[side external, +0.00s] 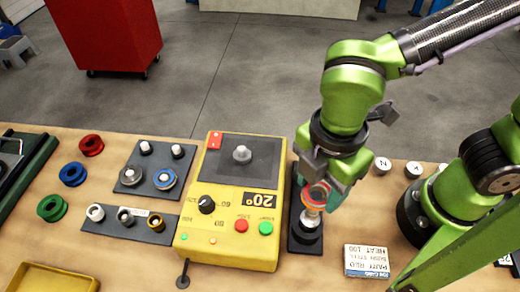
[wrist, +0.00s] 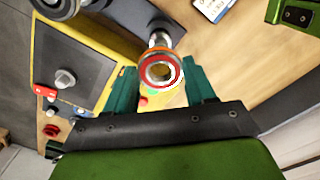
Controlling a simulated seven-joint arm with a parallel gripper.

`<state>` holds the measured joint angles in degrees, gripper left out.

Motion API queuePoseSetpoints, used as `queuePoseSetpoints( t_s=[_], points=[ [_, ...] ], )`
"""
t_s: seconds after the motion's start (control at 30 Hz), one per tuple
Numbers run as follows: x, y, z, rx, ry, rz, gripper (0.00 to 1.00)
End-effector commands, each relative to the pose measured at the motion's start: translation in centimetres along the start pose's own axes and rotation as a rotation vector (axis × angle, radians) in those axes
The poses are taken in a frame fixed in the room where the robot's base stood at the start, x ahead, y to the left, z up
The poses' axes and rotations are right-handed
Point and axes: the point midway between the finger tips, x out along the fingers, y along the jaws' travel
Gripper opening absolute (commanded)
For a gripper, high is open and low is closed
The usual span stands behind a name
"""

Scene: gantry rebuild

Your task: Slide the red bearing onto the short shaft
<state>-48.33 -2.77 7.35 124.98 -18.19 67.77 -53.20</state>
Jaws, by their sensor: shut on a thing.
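The red bearing (side external: 316,190) is a metal ring with a red face and an orange rim. My gripper (side external: 322,182) is shut on it; in the wrist view the bearing (wrist: 160,70) sits between the two teal fingers (wrist: 162,88). A metal shaft (side external: 310,218) stands upright on a narrow dark plate (side external: 303,248), just below the bearing. In the wrist view the shaft (wrist: 160,39) shows past the bearing's upper edge. I cannot tell whether the bearing touches the shaft top. My gripper hides the far part of the plate.
A yellow control box (side external: 222,258) stands left of the plate. A labelled carton (side external: 367,261) lies to the right. Further left are a post plate (side external: 147,190), a holder strip (side external: 140,232), loose red (side external: 91,145), blue (side external: 73,174) and green (side external: 51,208) rings, and a yellow tray (side external: 50,275).

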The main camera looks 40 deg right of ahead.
Motion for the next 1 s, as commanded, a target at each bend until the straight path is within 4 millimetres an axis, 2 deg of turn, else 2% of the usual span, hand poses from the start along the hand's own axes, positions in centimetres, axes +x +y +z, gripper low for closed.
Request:
queuePoseSetpoints(
  t_s=[1.0],
  points=[
    [3.1,0.0,0.0,0.001,-0.001,-0.001,0.18]
  ],
)
